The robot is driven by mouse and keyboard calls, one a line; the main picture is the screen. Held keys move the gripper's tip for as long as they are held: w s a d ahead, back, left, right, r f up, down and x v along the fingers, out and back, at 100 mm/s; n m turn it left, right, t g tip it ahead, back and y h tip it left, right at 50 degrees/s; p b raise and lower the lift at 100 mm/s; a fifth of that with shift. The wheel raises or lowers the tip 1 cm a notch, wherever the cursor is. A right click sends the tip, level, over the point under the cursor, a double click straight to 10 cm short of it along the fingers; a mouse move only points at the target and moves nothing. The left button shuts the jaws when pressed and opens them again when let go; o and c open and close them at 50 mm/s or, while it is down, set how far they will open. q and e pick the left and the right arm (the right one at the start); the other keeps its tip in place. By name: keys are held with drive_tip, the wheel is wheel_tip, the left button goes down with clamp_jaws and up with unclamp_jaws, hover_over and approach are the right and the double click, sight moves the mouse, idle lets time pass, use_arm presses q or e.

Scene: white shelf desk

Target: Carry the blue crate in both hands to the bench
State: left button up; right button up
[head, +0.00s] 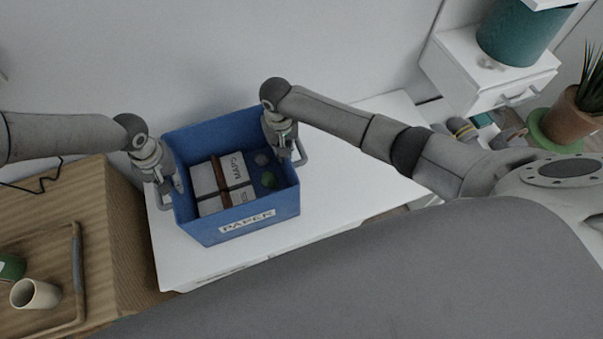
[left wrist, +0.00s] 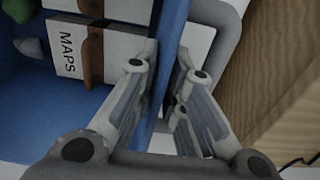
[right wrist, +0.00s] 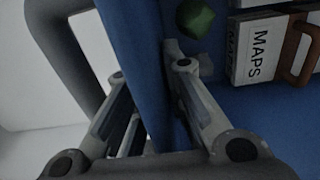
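The blue crate (head: 245,226) with a PAPER label is on or just over the white desk top (head: 345,190); I cannot tell if its base touches. It holds white boxes marked MAPS (head: 222,181) with a brown strap, a green lump (head: 268,180) and a grey one (head: 261,159). My left gripper (head: 172,190) is at the crate's left wall, its fingers on both sides of that wall (left wrist: 172,30) and shut on it. My right gripper (head: 283,155) is at the right wall, its fingers shut around that wall (right wrist: 135,40). Grey side handles stick out beside both grippers.
A wooden cabinet (head: 125,235) stands left, carrying a tray (head: 70,318) with a cream cup (head: 35,293) and a green item. A white drawer unit (head: 480,85) with a teal bin (head: 520,32) and a potted plant (head: 575,115) are at right. The desk right of the crate is clear.

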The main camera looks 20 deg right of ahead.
use_arm(q)
drive_tip(key=shift+o, duration=1)
use_arm(e)
drive_tip(key=shift+o, duration=1)
drive_tip(key=shift+r, duration=0.1)
use_arm(q)
drive_tip(key=shift+r, duration=0.1)
wheel_tip(320, 180, up, 8)
drive_tip(key=shift+f, duration=0.15)
use_arm(e)
wheel_tip(320, 180, up, 12)
drive_tip(key=shift+a, duration=0.1)
use_arm(q)
drive_tip(key=shift+s, duration=0.1)
